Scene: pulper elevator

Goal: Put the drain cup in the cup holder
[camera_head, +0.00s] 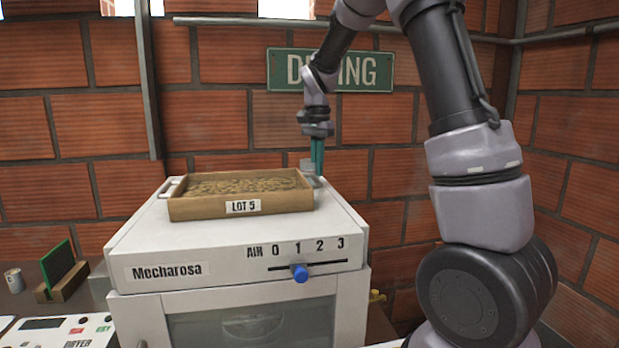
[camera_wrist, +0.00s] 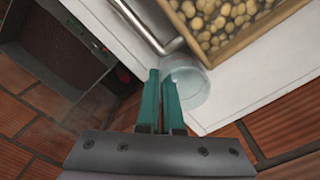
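The drain cup looks like a clear, greyish cup (camera_wrist: 188,86) at the back right corner of the white machine top, beside the wooden tray; in the head view it shows small and partly covered (camera_head: 308,166). My gripper (camera_head: 317,168) points down at that corner, its teal fingers at the cup. In the wrist view the fingers (camera_wrist: 161,78) are close together with a narrow gap, and the right one overlaps the cup's near left side. I cannot tell whether the cup's wall is between them. I cannot make out a cup holder in either view.
The white Mecharosa machine (camera_head: 230,240) carries the tray of beans marked LOT 5 (camera_head: 243,207) and a metal rail (camera_wrist: 145,28). A blue slider knob (camera_head: 300,273) is on its front. A small can (camera_head: 14,280) and a meter (camera_head: 65,330) stand at left. A brick wall is behind.

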